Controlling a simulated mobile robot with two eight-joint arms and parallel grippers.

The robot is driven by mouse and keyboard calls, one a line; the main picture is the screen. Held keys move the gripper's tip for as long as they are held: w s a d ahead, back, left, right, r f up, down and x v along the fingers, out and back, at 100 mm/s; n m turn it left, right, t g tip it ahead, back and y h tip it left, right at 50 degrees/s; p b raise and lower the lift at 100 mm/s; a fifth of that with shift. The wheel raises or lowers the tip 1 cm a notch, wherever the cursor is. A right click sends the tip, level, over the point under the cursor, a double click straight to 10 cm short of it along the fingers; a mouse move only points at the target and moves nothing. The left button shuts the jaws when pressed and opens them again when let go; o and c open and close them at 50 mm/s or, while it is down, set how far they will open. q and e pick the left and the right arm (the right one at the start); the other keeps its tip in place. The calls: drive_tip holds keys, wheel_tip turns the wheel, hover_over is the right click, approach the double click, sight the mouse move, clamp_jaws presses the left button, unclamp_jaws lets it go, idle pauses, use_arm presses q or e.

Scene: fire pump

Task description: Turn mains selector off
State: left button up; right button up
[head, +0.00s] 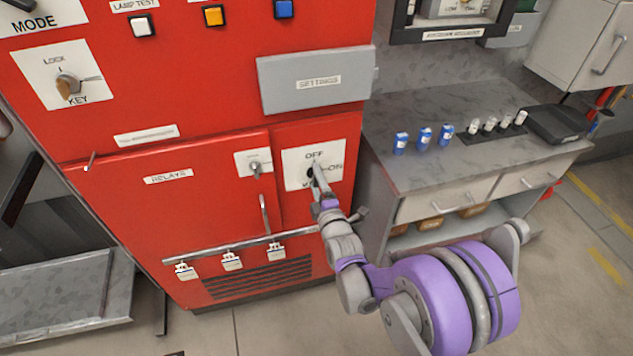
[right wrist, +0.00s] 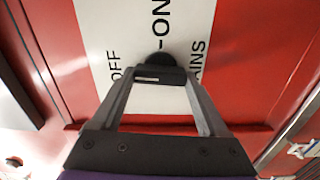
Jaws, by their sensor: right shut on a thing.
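The mains selector is a black knob (head: 310,173) on a white plate (head: 296,158) on the red cabinet. The plate reads OFF at the top and ON at the right in the head view. My right gripper (head: 317,172) reaches the knob from below right and covers part of it. In the right wrist view, the right gripper's fingers (right wrist: 160,79) are shut on the black knob (right wrist: 158,60), with ON beyond it and OFF to its left. Which mark the knob points to is unclear. My left gripper is not in view.
The red cabinet has a vertical handle (head: 265,214) left of the selector and a grey settings cover (head: 315,80) above it. A key switch (head: 70,86) is at upper left.

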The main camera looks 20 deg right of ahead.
drive_tip(key=shift+n, duration=0.4)
drive_tip(key=o, duration=1.2)
drive_tip(key=shift+o, duration=0.2)
drive_tip(key=s, duration=1.1)
